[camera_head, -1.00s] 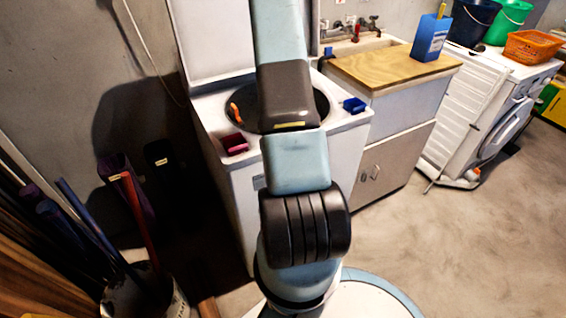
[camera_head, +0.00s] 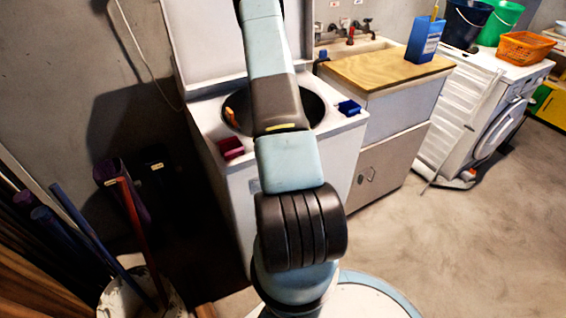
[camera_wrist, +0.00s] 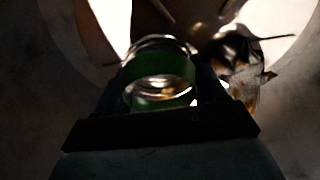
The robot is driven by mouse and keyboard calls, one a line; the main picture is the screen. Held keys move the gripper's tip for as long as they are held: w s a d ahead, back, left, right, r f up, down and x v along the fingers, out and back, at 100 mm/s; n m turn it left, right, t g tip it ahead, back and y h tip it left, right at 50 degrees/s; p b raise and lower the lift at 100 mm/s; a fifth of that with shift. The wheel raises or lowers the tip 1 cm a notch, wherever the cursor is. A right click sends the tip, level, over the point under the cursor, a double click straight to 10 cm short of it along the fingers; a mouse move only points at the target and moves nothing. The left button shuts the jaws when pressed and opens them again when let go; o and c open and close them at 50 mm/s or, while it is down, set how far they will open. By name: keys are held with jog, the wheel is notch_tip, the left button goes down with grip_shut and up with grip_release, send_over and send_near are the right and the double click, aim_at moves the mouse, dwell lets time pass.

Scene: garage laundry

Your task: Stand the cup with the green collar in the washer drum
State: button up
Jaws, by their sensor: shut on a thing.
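The cup with the green collar (camera_wrist: 160,72) shows in the wrist view, clear and shiny around a green band. My gripper (camera_wrist: 160,92) is shut on it, with dark jaws on both sides. The white top-loading washer (camera_head: 240,180) stands with its lid up in the head view. Its round drum opening (camera_head: 312,106) is partly hidden behind my arm. My gripper and the cup are hidden in the head view. Pale curved surfaces surround the cup in the wrist view; I cannot tell how high it is above the drum floor.
An orange object (camera_head: 231,116) shows at the opening's left edge. A dark red tray (camera_head: 231,148) and a blue tray (camera_head: 349,108) sit on the washer top. Dark leaf-like shapes (camera_wrist: 238,55) lie beyond the cup, at right. A wooden-topped sink cabinet (camera_head: 385,70) stands right of the washer.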

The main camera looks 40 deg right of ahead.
jog(key=shift+s+a+f, duration=0.1)
jog(key=shift+s+f, duration=0.05)
jog(key=shift+f, duration=0.4)
jog(key=o, duration=0.8)
jog(key=shift+o, duration=0.2)
jog(key=shift+r, duration=0.4)
jog(key=w+v, duration=0.1)
jog(key=v, duration=0.6)
jog(key=shift+s+r, duration=0.35)
jog(key=shift+r, duration=0.05)
